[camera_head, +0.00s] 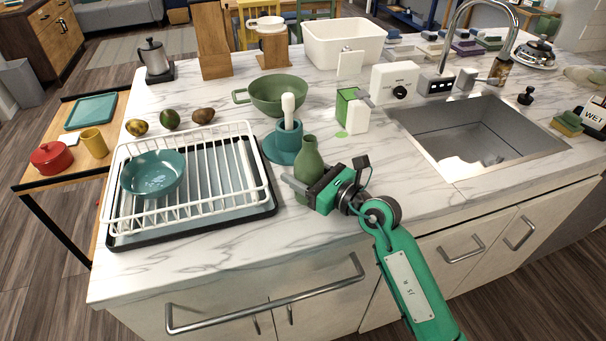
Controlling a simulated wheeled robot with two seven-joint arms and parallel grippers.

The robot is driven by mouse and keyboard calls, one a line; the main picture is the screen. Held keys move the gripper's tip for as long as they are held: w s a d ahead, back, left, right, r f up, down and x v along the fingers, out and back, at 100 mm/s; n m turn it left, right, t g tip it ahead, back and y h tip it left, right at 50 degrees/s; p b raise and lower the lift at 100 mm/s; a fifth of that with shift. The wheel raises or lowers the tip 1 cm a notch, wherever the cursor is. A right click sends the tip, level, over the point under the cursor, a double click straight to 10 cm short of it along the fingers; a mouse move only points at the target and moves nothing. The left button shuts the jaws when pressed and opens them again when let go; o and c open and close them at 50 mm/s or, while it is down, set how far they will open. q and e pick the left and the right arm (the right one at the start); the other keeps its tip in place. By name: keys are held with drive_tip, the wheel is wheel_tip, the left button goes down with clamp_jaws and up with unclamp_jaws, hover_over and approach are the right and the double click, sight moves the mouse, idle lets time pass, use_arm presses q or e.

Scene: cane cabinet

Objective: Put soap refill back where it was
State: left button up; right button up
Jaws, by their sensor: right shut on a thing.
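A dark green bottle (308,158) with a narrow neck stands near the counter's front edge, right of the dish rack. It is probably the soap refill, but I see no readable label. My right gripper (303,184) is shut on the bottle, around its lower body. The gripper and its green housing hide part of the bottle, and I cannot tell whether its base touches the counter. My left gripper is not in view.
A white dish rack (258,163) with a teal bowl (152,174) stands left. Behind the bottle are a teal mortar (283,148) with a white pestle, a green bowl (279,96) and a green-and-white box (353,113). The sink (470,150) is right. Marble between bottle and sink is clear.

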drive_tip(key=shift+f, duration=0.4)
drive_tip(key=shift+f, duration=0.1)
drive_tip(key=o, duration=1.3)
